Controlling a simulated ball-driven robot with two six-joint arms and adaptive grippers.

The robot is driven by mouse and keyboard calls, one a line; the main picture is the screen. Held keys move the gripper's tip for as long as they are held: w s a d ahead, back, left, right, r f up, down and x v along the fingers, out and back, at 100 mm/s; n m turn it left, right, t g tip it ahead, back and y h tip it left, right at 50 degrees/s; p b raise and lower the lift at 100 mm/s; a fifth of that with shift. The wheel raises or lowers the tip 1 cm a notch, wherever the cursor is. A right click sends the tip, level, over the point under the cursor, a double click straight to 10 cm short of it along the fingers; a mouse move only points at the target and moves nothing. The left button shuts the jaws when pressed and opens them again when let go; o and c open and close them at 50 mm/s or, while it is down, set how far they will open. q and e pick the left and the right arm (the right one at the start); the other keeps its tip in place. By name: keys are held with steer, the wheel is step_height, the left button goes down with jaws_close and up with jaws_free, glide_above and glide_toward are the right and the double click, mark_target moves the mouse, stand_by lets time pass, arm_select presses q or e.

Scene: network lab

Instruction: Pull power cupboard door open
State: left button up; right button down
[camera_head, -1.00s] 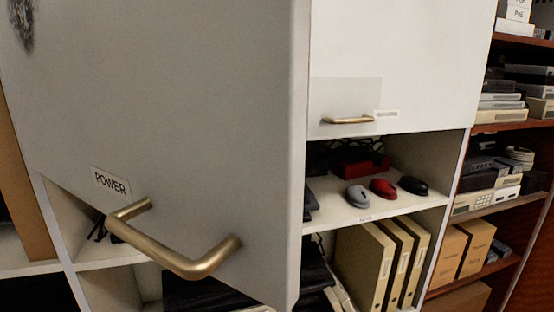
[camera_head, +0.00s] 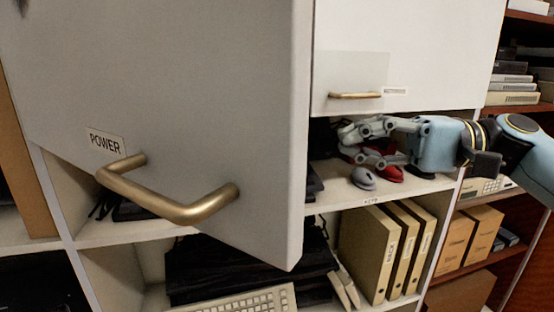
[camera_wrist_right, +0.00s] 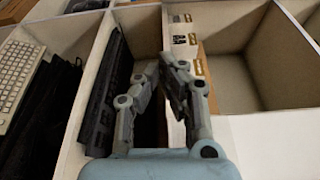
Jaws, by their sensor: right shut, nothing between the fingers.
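The power cupboard door (camera_head: 215,95) is a large pale grey panel with a "POWER" label (camera_head: 105,143) and a brass bar handle (camera_head: 170,207). It stands swung out toward me, its free edge at right, and fills the left and middle of the head view. My right gripper (camera_head: 352,146) comes in from the right, in front of the open shelf. It is shut and empty, to the right of the door and apart from its handle. In the wrist view the gripper (camera_wrist_right: 160,72) points over open compartments. My left gripper is not in view.
A second white door with a brass handle (camera_head: 354,95) is closed above the gripper. A grey mouse (camera_head: 363,178) and a red mouse (camera_head: 391,174) lie on the shelf below it. Cream binders (camera_head: 380,250) and a keyboard (camera_head: 240,302) are lower. Brown shelving stands at right.

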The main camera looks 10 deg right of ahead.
steer(key=s+a+r+n+p, duration=0.1)
steer(key=a+r+p, duration=0.1)
steer(key=a, duration=0.9)
steer(key=shift+s+a+r+g, duration=0.2)
steer(key=shift+a+g, duration=0.1)
steer(key=shift+a, duration=0.1)
